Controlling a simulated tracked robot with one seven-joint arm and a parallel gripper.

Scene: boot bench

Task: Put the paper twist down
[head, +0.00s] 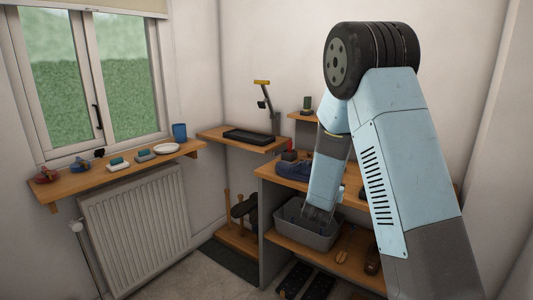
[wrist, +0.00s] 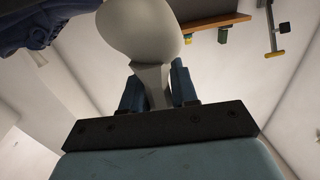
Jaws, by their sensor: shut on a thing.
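The paper twist (wrist: 140,28) is a pale grey-white thing with a rounded, wide body and a narrow neck, large in the wrist view. My gripper (wrist: 157,88) is shut on its neck, with a blue finger on each side. In the head view my gripper (head: 318,214) points down at the grey bin (head: 332,240) on the bench shelf. The twist cannot be made out there; my arm and the bin hide that spot.
A dark blue item (head: 293,170) lies on the upper bench board. A black tray (head: 249,136) sits on the side shelf. Dark shoes lie below the bench.

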